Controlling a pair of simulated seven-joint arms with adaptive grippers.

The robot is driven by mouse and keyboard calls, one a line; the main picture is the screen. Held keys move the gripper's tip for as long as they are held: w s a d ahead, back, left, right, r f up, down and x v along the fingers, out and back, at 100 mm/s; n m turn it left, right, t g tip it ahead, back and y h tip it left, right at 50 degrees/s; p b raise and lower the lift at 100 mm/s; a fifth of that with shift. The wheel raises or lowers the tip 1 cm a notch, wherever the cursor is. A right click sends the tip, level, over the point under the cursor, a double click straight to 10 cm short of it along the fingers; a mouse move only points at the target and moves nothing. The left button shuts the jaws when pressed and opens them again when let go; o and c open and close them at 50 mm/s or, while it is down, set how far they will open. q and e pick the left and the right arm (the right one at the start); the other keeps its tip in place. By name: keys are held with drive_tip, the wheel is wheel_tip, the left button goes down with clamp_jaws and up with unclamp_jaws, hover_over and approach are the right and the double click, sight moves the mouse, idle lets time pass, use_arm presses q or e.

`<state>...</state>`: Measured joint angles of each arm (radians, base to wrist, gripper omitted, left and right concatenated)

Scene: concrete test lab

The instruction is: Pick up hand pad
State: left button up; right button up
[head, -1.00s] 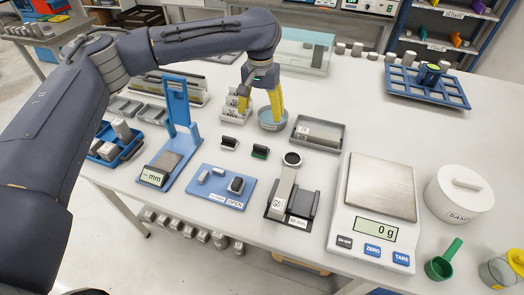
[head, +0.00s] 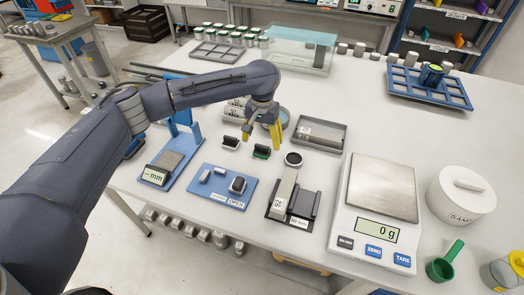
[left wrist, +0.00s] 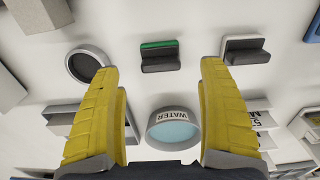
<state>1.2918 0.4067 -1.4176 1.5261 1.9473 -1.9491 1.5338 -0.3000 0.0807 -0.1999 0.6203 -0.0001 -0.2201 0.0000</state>
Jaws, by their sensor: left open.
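Two small dark hand pads lie on the white table: one with a green base (head: 262,152) and one with a pale base (head: 230,143). A similar dark block (head: 237,186) sits on the blue board. My left gripper (head: 263,138) is open and empty, its yellow fingers pointing down above the table just behind the green-based pad. In the left wrist view, the green-based pad (left wrist: 160,57) shows between the fingertips, apart from both. The pale-based pad (left wrist: 245,52) lies just right of the right fingertip. My right gripper is out of view.
A water bowl (left wrist: 173,130) stands behind the pads, partly hidden by the gripper in the head view. A grey tray (head: 335,143), a round black-topped piece (head: 293,159) and a scale (head: 365,240) stand to the right. The blue board (head: 212,172) is in front.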

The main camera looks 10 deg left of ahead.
sight(262, 146)
use_arm(q)
drive_tip(key=shift+a+f, duration=0.1)
drive_tip(key=shift+f, duration=2.45)
drive_tip(key=shift+c, duration=0.3)
drive_tip(key=c, duration=1.2)
